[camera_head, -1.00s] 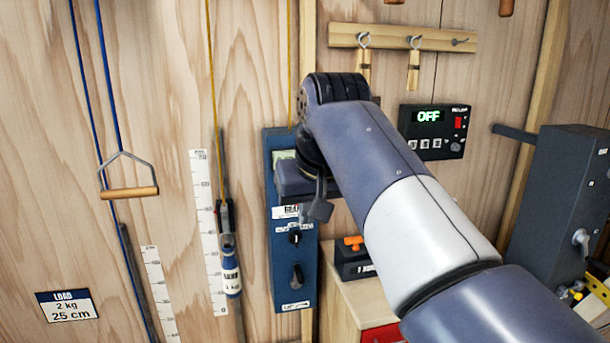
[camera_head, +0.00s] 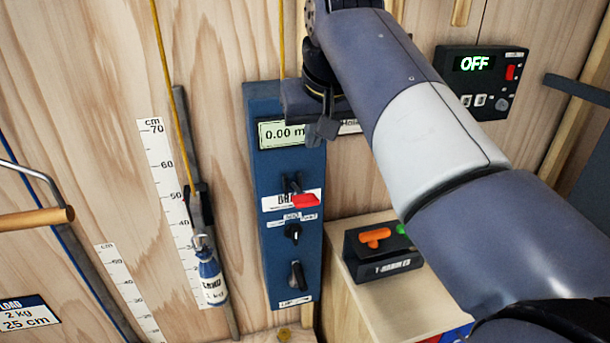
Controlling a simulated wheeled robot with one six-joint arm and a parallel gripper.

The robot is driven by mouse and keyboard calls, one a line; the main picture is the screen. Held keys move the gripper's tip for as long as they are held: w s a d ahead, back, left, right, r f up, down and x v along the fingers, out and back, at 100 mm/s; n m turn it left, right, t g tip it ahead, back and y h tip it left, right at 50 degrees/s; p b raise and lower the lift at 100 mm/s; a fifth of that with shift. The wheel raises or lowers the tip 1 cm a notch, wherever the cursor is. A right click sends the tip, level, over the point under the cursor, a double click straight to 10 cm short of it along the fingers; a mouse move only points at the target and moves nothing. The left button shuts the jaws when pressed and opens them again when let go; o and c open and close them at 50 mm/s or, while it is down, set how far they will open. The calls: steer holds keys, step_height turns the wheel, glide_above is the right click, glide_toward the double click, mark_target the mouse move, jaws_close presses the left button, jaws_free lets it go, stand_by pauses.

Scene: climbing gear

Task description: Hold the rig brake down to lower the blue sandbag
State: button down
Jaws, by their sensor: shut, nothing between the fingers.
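The blue sandbag (camera_head: 208,275), with a white label band, hangs from a yellow rope beside a white centimetre scale (camera_head: 168,200). The rig is a tall blue panel (camera_head: 262,225) with a display reading 0.00 m. A red-tipped lever (camera_head: 305,200) on a white label, apparently the brake, sticks out at mid-panel. Two black knobs sit below it. My gripper (camera_head: 322,130) is shut and empty at the panel's upper right, above the lever and apart from it. My wrist hides the panel's top right corner and part of a label there.
A black box with an orange handle (camera_head: 375,237) stands on a wooden cabinet (camera_head: 400,300) right of the panel. A black control box (camera_head: 485,80) reading OFF is on the wall. A wooden bar handle (camera_head: 35,220) hangs at left. My arm fills the right side.

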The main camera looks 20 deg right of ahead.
stand_by(0.3)
glide_above(305, 196)
steer(key=f, duration=0.6)
steer(key=s+f, duration=0.1)
steer(key=f, duration=0.1)
steer(key=shift+f+p, duration=0.35)
steer(key=shift+f, duration=0.05)
steer(key=shift+s+f, duration=0.25)
steer(key=shift+f, duration=0.8)
steer(key=shift+s+f, duration=0.3)
steer(key=shift+f, duration=0.55)
steer(key=shift+f, duration=0.1)
